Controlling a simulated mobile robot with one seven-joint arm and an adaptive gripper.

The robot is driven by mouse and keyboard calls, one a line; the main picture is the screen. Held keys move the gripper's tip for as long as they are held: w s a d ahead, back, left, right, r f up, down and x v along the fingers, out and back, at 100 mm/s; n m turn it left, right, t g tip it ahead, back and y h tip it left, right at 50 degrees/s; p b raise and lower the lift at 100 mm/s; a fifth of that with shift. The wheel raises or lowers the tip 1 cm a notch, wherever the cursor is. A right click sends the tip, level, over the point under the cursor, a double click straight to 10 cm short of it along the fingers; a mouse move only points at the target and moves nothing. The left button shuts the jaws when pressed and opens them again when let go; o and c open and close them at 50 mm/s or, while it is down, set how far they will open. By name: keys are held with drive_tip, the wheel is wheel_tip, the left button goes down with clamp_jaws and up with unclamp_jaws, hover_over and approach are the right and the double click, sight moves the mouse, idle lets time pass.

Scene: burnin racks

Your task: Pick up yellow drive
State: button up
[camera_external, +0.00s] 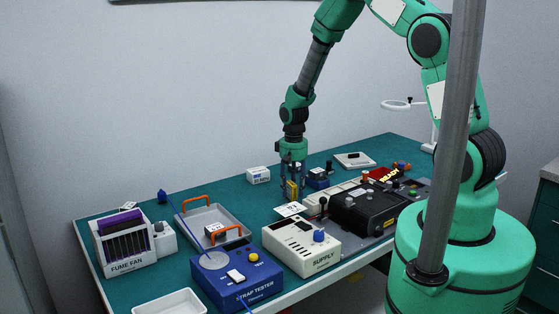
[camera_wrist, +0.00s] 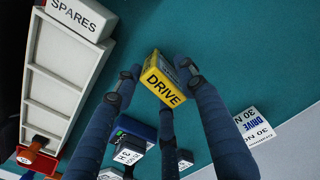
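The yellow drive (camera_wrist: 164,83) is a small block with "DRIVE" on its side, seen in the wrist view between my dark blue fingers. In the external view the yellow drive (camera_external: 292,190) shows low between the fingers, just behind a white card. My gripper (camera_external: 291,192) points down. Whether the drive is clear of the teal table (camera_external: 237,194) is hard to tell.
A white-and-blue labelled box (camera_external: 258,175) stands left of my gripper, and a blue block (camera_external: 318,179) close on its right. In front are the supply unit (camera_external: 300,246), strap tester (camera_external: 237,278) and black unit (camera_external: 365,211). The spares tray (camera_wrist: 68,75) shows in the wrist view.

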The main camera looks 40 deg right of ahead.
sight(293, 183)
clamp_jaws()
drive_tip(key=shift+r, duration=0.1)
drive_tip(key=shift+r, duration=4.9)
